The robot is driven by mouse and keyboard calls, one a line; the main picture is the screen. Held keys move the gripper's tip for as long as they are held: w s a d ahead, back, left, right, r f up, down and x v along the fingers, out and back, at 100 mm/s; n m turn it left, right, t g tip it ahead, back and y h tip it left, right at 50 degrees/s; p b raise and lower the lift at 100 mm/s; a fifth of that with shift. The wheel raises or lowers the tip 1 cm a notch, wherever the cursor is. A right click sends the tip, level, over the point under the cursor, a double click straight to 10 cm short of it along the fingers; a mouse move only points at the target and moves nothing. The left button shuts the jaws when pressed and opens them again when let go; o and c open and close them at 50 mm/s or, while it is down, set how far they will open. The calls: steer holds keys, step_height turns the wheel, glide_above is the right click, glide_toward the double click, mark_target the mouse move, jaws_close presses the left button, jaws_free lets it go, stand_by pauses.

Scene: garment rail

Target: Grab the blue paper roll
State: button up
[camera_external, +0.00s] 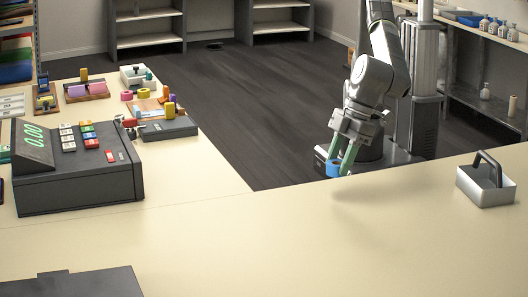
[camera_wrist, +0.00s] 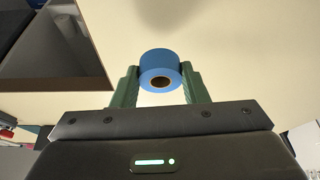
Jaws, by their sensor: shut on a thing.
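The blue paper roll (camera_wrist: 160,66) is held between the two green fingers of my gripper (camera_wrist: 158,84) in the wrist view. Its round end with a dark core hole faces the camera. In the external view, my gripper (camera_external: 342,160) points down with its fingers around the blue roll (camera_external: 334,168). The roll appears held above the cream counter near its far edge, with a faint shadow on the counter below it.
A cash register (camera_external: 75,160) stands on the counter at the left. A metal basket with a dark handle (camera_external: 486,190) stands at the right. A dark flat panel (camera_external: 70,285) lies at the front left. The middle of the counter (camera_external: 270,235) is clear.

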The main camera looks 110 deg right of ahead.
mark_target(332, 164)
step_height(332, 164, up, 4)
steer(key=shift+r, duration=0.1)
